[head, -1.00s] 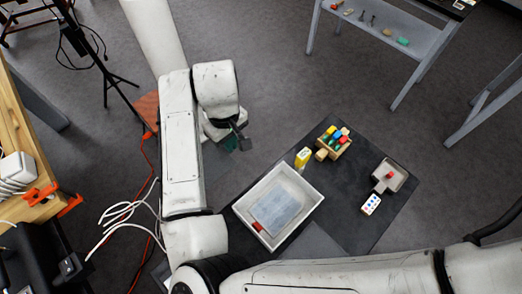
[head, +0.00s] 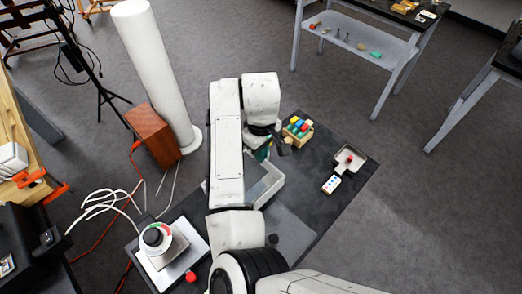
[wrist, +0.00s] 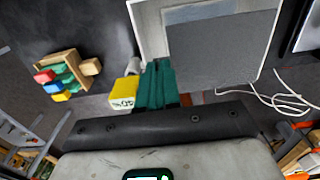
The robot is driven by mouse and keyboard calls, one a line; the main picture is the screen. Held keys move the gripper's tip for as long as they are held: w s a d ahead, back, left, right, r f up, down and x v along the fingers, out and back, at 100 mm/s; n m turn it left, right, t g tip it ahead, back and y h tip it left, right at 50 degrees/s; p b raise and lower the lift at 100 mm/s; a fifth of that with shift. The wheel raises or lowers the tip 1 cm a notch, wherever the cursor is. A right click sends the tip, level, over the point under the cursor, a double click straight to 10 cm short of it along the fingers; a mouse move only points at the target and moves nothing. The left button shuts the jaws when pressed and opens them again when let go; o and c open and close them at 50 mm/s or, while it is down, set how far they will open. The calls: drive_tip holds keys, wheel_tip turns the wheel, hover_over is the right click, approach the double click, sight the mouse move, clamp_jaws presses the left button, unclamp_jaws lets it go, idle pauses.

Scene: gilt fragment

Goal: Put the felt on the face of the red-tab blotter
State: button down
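My gripper (head: 264,153) hangs over the end of a pale tray (head: 276,176) beside the block crate. Teal upright strips (wrist: 158,86) show at its end in the wrist view, close together. I cannot tell whether they are fingers or something held. A grey flat sheet or panel (wrist: 222,52) shows at the tray in the wrist view, with a darker blue-grey strip behind it. I cannot identify the felt for certain. A small red piece (head: 190,276) is at the edge of a white plate (head: 182,262) at lower left. I cannot tell whether this is the red-tab blotter.
A crate of coloured blocks (head: 297,130) is right of my gripper. A yellow container (wrist: 125,93) is close by the teal strips. A grey pan (head: 349,158) and a dotted white card (head: 331,184) are on the dark mat (head: 335,215). A dial (head: 157,238) sits on the white plate.

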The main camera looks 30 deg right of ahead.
drive_tip(key=shift+s+f+b, duration=0.1)
drive_tip(key=shift+f+b, duration=0.4)
drive_tip(key=shift+f, duration=0.8)
wheel_tip(320, 180, down, 5)
drive_tip(key=b, duration=0.5)
drive_tip(key=shift+f, duration=0.1)
drive_tip(key=shift+f, duration=0.4)
drive_tip(key=c, duration=1.8)
unclamp_jaws()
drive_tip(key=o, duration=0.5)
drive_tip(key=shift+o, duration=0.2)
drive_tip(key=shift+r, duration=0.1)
wheel_tip(320, 180, up, 11)
drive_tip(key=shift+a+f+b, duration=0.1)
drive_tip(key=shift+f+b, duration=0.1)
drive_tip(key=shift+b, duration=0.25)
